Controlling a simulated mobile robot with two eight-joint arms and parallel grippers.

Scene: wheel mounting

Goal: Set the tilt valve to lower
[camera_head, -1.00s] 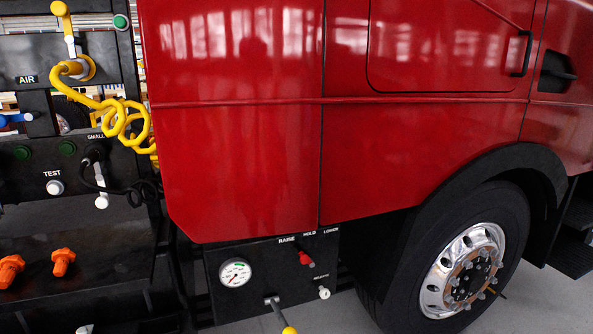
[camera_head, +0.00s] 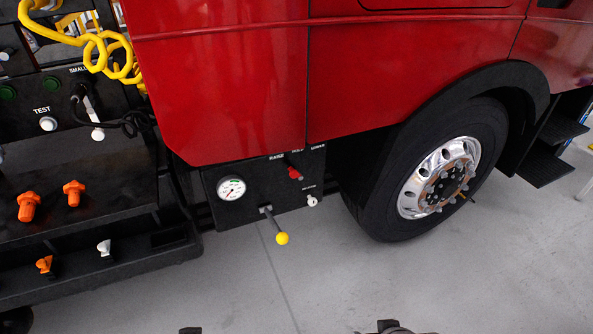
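The black valve panel (camera_head: 235,212) hangs under the red truck body, with RAISE, HOLD and LOWER labels along its top edge. A small red-tipped handle (camera_head: 295,173) sits below these labels, roughly under HOLD; its exact setting is too small to tell. A lever with a yellow ball (camera_head: 282,238) sticks out from the panel's lower edge. A white knob (camera_head: 312,200) is below the red handle. Dark parts, seemingly of my own arms, just show at the bottom edge, well below the panel. No gripper fingers can be made out, and nothing touches the panel.
A round gauge (camera_head: 231,188) is on the panel's left. The truck's wheel (camera_head: 437,185) stands to the right. A black bench with orange fittings (camera_head: 74,193) and a coiled yellow hose (camera_head: 97,50) is at left. The grey floor (camera_head: 330,275) in front is clear.

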